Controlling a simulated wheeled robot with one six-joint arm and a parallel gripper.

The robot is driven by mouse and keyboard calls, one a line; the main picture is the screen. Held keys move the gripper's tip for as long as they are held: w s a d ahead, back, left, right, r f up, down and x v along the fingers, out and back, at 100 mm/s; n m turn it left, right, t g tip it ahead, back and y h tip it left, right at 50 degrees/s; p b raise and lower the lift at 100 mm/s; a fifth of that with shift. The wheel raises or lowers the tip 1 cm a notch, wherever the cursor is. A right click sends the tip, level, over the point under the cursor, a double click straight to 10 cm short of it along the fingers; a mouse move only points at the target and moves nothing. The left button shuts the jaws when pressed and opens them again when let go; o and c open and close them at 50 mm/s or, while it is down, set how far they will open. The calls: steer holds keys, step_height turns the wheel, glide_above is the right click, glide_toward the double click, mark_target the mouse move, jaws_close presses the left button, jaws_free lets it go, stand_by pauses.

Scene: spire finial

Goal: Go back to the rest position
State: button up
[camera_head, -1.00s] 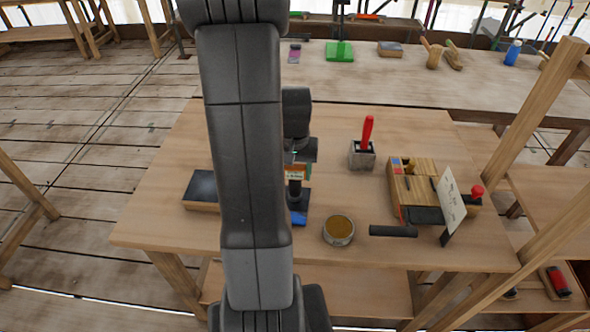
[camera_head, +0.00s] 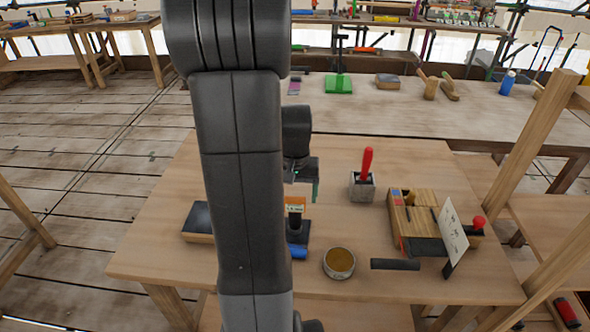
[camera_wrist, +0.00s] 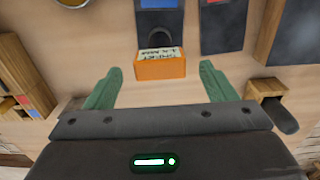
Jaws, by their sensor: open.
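My gripper (camera_head: 303,190) hangs above the middle of the wooden table (camera_head: 160,252), partly behind my own arm in the head view. In the wrist view its two green fingers (camera_wrist: 160,78) are spread apart with nothing held between them. A small orange block with a white printed label (camera_wrist: 161,66) lies beyond the fingers, apart from them. The same orange block (camera_head: 295,203) shows just below the gripper in the head view, partly hidden by my arm.
A round tin (camera_head: 339,263), a red-handled tool in a grey block (camera_head: 362,186), a wooden box with a card (camera_head: 424,222) and a dark-topped block (camera_head: 197,222) stand around it. A wooden post (camera_head: 520,150) rises at the right. Open floor lies left.

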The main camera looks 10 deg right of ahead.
mark_target(295, 199)
step_height(295, 199, up, 10)
stand_by(0.3)
step_height(295, 199, down, 14)
steer(key=shift+r, duration=0.25)
steer(key=shift+w+r+p, duration=0.1)
steer(key=shift+r+p, duration=0.45)
steer(key=shift+p, duration=0.2)
steer(key=shift+r+p, duration=0.3)
steer(key=shift+r, duration=0.15)
